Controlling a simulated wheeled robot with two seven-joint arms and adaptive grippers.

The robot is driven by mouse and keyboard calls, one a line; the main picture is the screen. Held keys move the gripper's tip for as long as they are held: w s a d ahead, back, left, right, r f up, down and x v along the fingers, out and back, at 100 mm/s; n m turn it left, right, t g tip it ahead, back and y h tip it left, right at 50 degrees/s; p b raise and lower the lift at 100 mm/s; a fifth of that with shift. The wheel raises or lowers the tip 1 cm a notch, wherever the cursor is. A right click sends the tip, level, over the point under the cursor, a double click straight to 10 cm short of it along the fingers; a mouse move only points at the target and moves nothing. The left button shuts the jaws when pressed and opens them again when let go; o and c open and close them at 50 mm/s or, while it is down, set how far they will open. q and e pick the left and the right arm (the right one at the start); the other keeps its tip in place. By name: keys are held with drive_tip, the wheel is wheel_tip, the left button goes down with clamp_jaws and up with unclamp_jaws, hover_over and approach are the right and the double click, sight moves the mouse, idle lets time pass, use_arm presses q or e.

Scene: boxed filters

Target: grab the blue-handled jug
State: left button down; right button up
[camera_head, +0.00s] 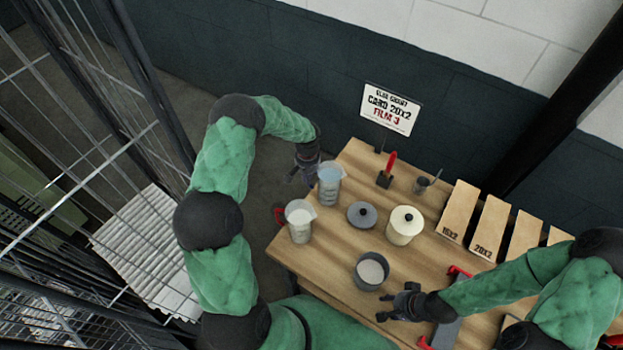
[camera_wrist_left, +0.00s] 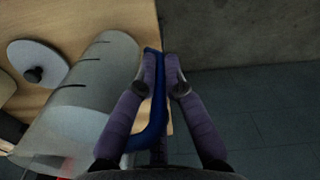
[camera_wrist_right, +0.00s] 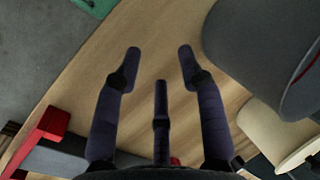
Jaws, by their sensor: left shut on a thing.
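The blue-handled jug (camera_head: 329,187) is a clear, marked beaker standing at the table's far left edge in the head view. In the left wrist view the jug (camera_wrist_left: 85,95) fills the left side, with its blue handle (camera_wrist_left: 152,135) between my fingers. My left gripper (camera_wrist_left: 161,62) is shut on that handle; in the head view it (camera_head: 297,172) is at the jug's left side. My right gripper (camera_head: 383,306) is open and empty beside the grey pot; its spread fingers (camera_wrist_right: 160,60) show in the right wrist view.
A second clear jug (camera_head: 300,222) with a red handle stands nearer. A grey lid (camera_head: 362,215), a cream lidded canister (camera_head: 404,226) and a grey pot (camera_head: 367,272) stand to the right. A red-handled tool (camera_head: 388,170) is behind. Labelled wooden boards (camera_head: 458,210) line the right.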

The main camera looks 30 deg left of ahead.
use_arm(q)
drive_tip(key=shift+w+r, duration=0.1)
drive_tip(key=shift+r, duration=0.15)
